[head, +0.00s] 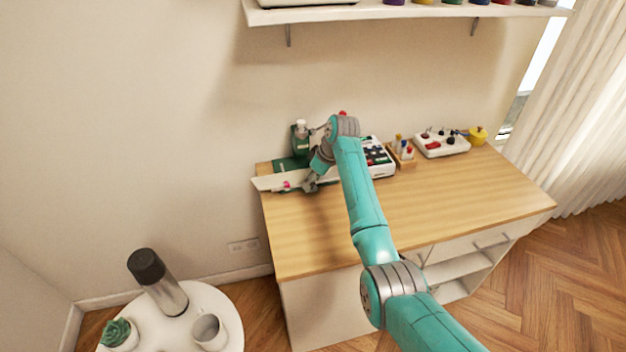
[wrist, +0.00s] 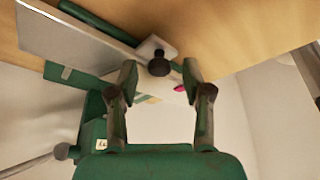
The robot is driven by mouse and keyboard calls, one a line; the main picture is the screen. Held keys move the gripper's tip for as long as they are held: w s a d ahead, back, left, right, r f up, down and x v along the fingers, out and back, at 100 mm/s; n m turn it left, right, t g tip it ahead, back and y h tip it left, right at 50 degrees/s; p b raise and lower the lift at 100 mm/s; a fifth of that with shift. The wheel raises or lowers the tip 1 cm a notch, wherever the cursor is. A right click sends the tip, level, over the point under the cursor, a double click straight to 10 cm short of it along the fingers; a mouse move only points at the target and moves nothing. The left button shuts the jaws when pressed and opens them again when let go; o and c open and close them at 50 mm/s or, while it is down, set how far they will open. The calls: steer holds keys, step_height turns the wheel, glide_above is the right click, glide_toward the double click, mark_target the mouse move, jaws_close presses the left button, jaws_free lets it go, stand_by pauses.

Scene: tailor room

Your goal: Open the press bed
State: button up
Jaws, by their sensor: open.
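The press stands on the left end of the wooden table, with a green body (head: 299,137) and a flat white bed board (head: 266,182) jutting past the table's left edge. In the wrist view the pale board (wrist: 75,43) crosses the upper left, and a dark round knob (wrist: 159,67) sits on a white tab by it. My gripper (head: 310,184) is at the board; its open fingers (wrist: 159,72) appear on either side of the knob. I cannot tell whether they touch it. The arm hides part of the press in the head view.
A white device with dark keys (head: 378,158), a small wooden holder (head: 403,155), a white tray (head: 441,145) and a yellow pot (head: 478,134) line the table's back. The table front (head: 440,205) is clear. A round side table (head: 170,330) holds a bottle, mug and plant.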

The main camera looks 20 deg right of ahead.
steer(key=v, duration=1.2)
